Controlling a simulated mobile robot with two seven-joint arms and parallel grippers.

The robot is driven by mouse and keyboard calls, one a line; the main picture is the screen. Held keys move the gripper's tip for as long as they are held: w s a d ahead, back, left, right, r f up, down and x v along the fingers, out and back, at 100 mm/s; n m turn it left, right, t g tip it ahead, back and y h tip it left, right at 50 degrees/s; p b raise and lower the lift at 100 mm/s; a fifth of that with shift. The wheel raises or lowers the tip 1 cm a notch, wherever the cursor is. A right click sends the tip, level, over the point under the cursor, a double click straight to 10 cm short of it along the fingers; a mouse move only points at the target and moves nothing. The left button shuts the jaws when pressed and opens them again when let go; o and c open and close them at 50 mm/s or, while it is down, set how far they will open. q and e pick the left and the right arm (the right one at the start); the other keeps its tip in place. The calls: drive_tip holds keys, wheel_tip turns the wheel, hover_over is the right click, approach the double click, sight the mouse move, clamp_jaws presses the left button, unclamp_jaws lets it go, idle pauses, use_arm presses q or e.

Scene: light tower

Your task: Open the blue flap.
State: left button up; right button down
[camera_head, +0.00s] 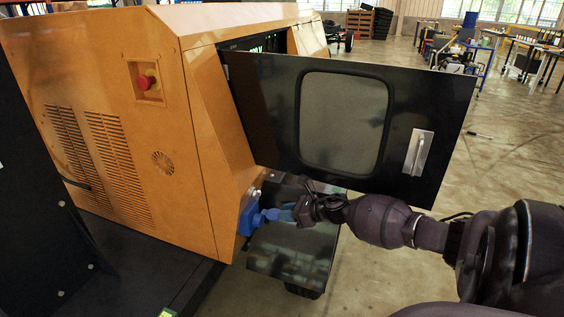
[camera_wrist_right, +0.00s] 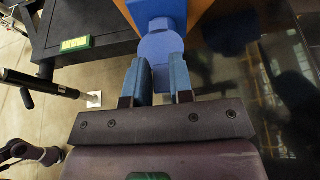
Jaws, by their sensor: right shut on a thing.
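The blue flap (camera_head: 268,216) is a small rounded blue piece sticking out from a blue box-like socket (camera_head: 247,217) at the lower corner of the orange machine. In the right wrist view the flap (camera_wrist_right: 160,47) lies straight ahead, with the socket (camera_wrist_right: 157,12) behind it. My right gripper (camera_head: 278,215) reaches in from the right. Its two blue fingers are closed on the flap's near edge, one on each side, also in the right wrist view (camera_wrist_right: 160,66). How far the flap stands open I cannot tell.
The orange machine body (camera_head: 120,130) fills the left. A large black door (camera_head: 260,130) with a window stands open above my right forearm. A dark shiny panel (camera_head: 290,262) lies below the gripper. Open floor (camera_head: 505,185) is at the right; cluttered tables stand far back.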

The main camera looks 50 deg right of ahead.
drive_tip(key=shift+w+a+r, duration=0.1)
drive_tip(key=shift+w+r, duration=0.2)
drive_tip(key=shift+r, duration=0.3)
drive_tip(key=shift+w+a+r, duration=0.1)
drive_tip(key=shift+w+r, duration=0.2)
drive_tip(key=shift+r, duration=0.35)
drive_tip(key=c, duration=1.1)
unclamp_jaws()
drive_tip(key=shift+o, duration=0.5)
drive_tip(key=shift+w+a+f, duration=0.1)
drive_tip(key=shift+f, duration=0.25)
drive_tip(key=shift+s, duration=0.2)
